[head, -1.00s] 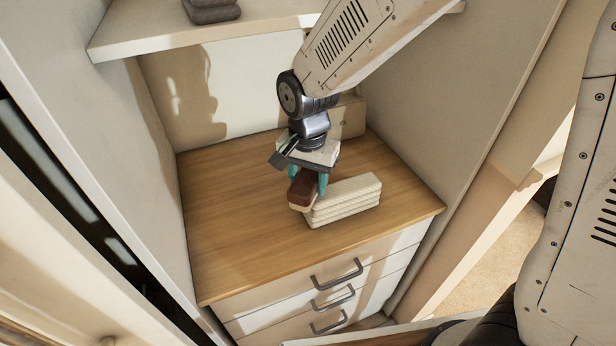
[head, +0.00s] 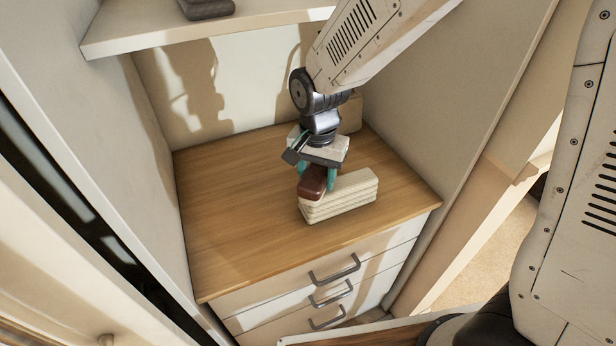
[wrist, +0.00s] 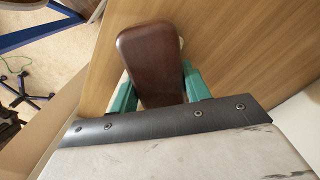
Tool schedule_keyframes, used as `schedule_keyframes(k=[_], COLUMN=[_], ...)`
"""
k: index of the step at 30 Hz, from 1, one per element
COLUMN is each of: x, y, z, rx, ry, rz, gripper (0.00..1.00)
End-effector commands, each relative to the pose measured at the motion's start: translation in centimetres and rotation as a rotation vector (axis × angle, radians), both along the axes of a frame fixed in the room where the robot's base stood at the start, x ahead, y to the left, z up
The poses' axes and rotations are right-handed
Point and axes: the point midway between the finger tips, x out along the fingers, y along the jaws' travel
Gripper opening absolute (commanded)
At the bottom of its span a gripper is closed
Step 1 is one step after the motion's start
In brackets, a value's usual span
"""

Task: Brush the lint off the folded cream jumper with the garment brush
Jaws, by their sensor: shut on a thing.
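The folded cream jumper (head: 345,194) lies as a ribbed stack on the wooden top of the drawer unit. The garment brush (head: 312,183) has a dark brown wooden back and a pale underside. My gripper (head: 319,178) is shut on the brush, its teal fingers on either side of it. The brush is over the left end of the jumper; I cannot tell whether its underside touches the knit. No lint can be made out.
The wooden top (head: 230,215) is clear to the left and in front. A beige box-like thing (head: 351,112) stands behind my gripper at the back. A shelf (head: 200,30) with a dark grey folded item (head: 206,8) hangs above. Walls close in both sides.

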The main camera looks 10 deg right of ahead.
Motion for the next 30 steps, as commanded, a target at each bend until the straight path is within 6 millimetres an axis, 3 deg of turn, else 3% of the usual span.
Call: schedule_keyframes(k=[4, 11, 24, 30], x=[0.3, 0.3, -0.7, -0.9], y=[-1.1, -1.0, 2.3, 2.7], z=[0.1, -0.1, -0.3, -0.4], rx=[0.000, 0.000, 0.000, 0.000], ry=[0.000, 0.000, 0.001, 0.002], rz=[-0.002, 0.001, 0.002, 0.000], gripper=[0.29, 0.29, 0.29, 0.26])
